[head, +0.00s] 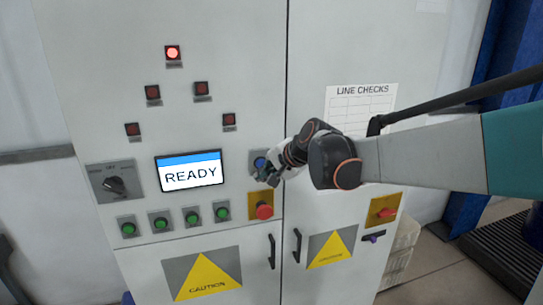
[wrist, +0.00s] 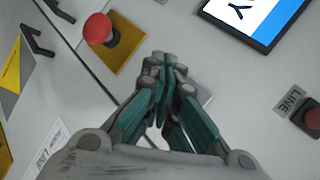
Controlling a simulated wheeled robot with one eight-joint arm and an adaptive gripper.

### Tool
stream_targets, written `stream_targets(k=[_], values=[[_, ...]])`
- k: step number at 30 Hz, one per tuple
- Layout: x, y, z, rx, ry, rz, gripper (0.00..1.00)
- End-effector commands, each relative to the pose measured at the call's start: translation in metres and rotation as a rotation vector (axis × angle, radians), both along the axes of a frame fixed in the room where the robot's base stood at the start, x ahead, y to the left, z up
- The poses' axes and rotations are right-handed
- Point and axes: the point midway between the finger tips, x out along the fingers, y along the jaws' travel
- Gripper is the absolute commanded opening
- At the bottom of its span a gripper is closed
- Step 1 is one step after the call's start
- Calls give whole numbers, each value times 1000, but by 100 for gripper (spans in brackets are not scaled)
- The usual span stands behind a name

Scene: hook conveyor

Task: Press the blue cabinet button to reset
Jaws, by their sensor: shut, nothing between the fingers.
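The blue button (head: 260,162) sits on a grey plate on the cabinet (head: 245,45), right of the screen and above a red mushroom button on a yellow plate. My gripper (head: 282,172) is shut and empty, with its fingertips close to the blue button's right side in the head view. In the wrist view my gripper (wrist: 165,60) points at the cabinet face, its fingers together in front of a grey plate. The blue button itself is hidden there, so I cannot tell whether the fingertips touch it.
The screen (head: 190,171) reads READY. The red mushroom button (head: 264,211) is just below my gripper; it also shows in the wrist view (wrist: 98,29). Several green buttons (head: 160,223) and a rotary switch (head: 115,185) are at left. A door handle (head: 271,251) sticks out below.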

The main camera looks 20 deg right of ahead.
Motion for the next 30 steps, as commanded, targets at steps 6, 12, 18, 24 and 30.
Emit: stream_targets(k=[6, 12, 18, 24, 30], values=[[-26, 2, 1, 0, 0, 1, 0], [-37, 2, 1, 1, 0, 1, 0], [-38, 1, 0, 1, 0, 1, 0], [-38, 1, 0, 1, 0, 1, 0], [-38, 2, 0, 1, 0, 1, 0]])
